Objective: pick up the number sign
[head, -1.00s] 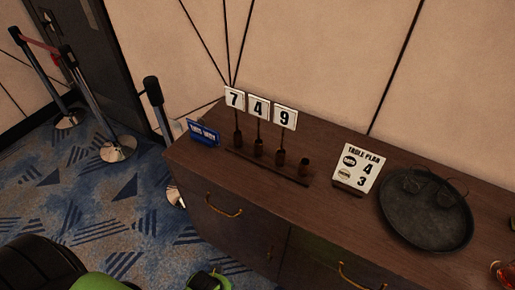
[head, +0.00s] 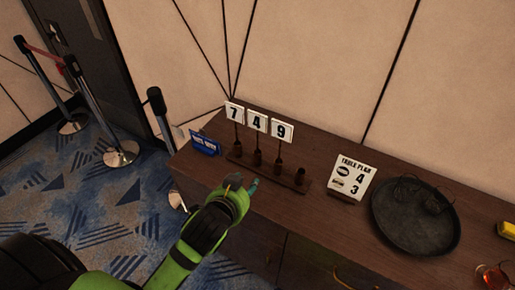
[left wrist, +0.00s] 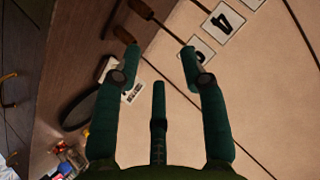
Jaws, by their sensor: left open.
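Three number signs stand upright in a dark wooden rack (head: 262,172) on the sideboard: the 7 sign (head: 234,113), the 4 sign (head: 257,122) and the 9 sign (head: 281,130). The rack's right-hand holder (head: 300,175) is empty. My left gripper (head: 240,184) is open and empty, over the sideboard's front edge, in front of and below the signs. In the left wrist view its fingers (left wrist: 160,56) are spread, with the 4 sign (left wrist: 224,19) beyond them at the upper right. Another sign is partly covered by a finger there.
A table plan card (head: 352,178) stands right of the rack, next to a round black tray (head: 413,222). A small blue sign (head: 205,144) stands at the left end of the sideboard (head: 325,215). Barrier posts (head: 161,122) stand on the carpet at left.

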